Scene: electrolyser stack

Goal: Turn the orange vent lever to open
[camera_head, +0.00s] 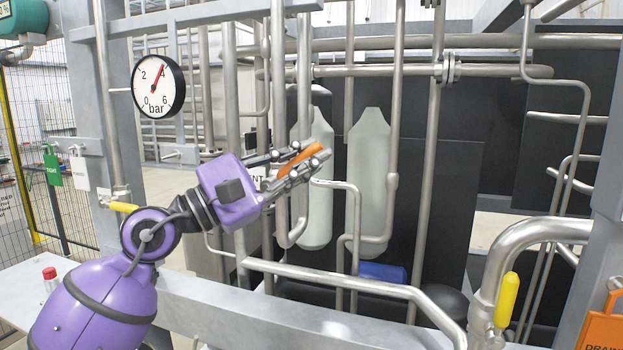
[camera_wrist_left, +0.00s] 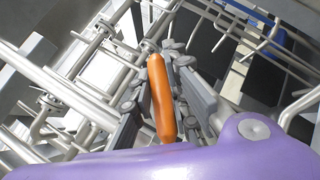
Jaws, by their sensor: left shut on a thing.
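The orange vent lever (camera_head: 301,157) shows in the head view between the fingers of my left gripper (camera_head: 300,165). It is tilted, its right end higher than its left. In the left wrist view the lever (camera_wrist_left: 161,98) runs lengthwise between the two fingers, and the left gripper (camera_wrist_left: 163,100) is shut on it. The lever's pivot and valve body are mostly hidden behind the gripper. A label ending in "NT" (camera_head: 258,177) is partly covered behind the gripper. My right gripper is not in view.
A round gauge (camera_head: 158,86) reads about 4 bar. Steel pipes surround the lever, with two pale cylinders (camera_head: 368,180) behind. A yellow handle (camera_head: 507,299) stands at the lower right, near an orange "DRAIN" tag (camera_head: 604,330). A grey beam (camera_head: 270,318) crosses in front.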

